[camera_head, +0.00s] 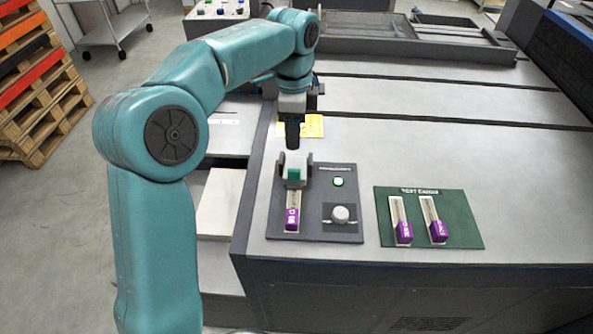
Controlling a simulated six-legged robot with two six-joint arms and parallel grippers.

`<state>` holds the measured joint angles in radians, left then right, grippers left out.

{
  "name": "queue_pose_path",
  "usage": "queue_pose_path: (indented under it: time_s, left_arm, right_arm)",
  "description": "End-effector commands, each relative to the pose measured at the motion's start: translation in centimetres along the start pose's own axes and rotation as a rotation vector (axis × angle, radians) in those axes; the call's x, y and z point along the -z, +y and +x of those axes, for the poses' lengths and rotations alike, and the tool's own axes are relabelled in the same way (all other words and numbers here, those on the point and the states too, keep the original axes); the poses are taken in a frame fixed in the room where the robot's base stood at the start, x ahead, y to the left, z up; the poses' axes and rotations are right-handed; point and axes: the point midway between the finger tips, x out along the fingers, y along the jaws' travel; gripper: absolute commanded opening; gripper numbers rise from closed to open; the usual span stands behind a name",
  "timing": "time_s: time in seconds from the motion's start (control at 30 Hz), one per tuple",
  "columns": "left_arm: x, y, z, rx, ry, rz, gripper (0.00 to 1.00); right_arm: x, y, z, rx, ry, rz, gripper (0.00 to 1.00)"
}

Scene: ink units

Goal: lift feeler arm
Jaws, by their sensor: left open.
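A dark grey panel (322,226) lies on the machine top. On it stands a small light-grey block with a green patch (295,172), which looks like the feeler arm. A card with a purple end (292,218) lies in front of it and runs under it. My left gripper (293,146), black and pointing down, is just above and behind the block. Its open fingers are seen edge-on, and I cannot tell whether they touch the block. My right gripper is not in view.
A green board (465,232) with two purple-ended cards lies to the right. A yellow label (314,125) is behind the panel. Wooden pallets (35,80) stand left.

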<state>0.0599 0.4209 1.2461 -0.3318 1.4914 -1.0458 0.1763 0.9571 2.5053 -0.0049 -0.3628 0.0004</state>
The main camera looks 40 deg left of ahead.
Motion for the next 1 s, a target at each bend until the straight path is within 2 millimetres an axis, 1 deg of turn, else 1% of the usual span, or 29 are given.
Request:
queue_pose_path:
  time_s: [0.03, 0.2, 0.4, 0.5, 0.67, 0.93, 0.97, 1.0]
  left_arm:
    - [-0.1, 0.1, 1.8, -0.005, -0.003, 0.000, 0.40]
    - [0.0, 0.2, 5.8, -0.006, -0.004, -0.001, 0.40]
    - [0.1, 0.1, 9.8, -0.005, -0.002, 0.000, 0.40]
    - [0.2, -0.1, 11.0, -0.004, -0.002, 0.000, 0.40]
    - [0.3, -0.2, 12.0, -0.003, -0.001, 0.000, 0.40]
    - [0.4, -0.3, 12.1, -0.002, -0.001, 0.000, 0.40]
    - [0.4, -0.3, 12.1, -0.002, -0.001, 0.000, 0.31]
    - [0.4, -0.3, 12.1, -0.002, -0.001, 0.000, 0.18]
  right_arm:
    - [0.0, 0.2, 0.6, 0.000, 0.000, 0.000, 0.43]
    - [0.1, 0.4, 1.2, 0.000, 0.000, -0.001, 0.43]
    - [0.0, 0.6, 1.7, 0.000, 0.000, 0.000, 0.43]
    - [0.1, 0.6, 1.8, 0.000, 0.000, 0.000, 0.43]
    - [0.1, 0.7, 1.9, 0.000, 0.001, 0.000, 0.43]
    - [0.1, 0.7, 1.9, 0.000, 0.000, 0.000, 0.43]
    - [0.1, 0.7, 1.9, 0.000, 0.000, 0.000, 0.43]
    - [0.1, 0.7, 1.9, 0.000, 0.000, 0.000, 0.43]
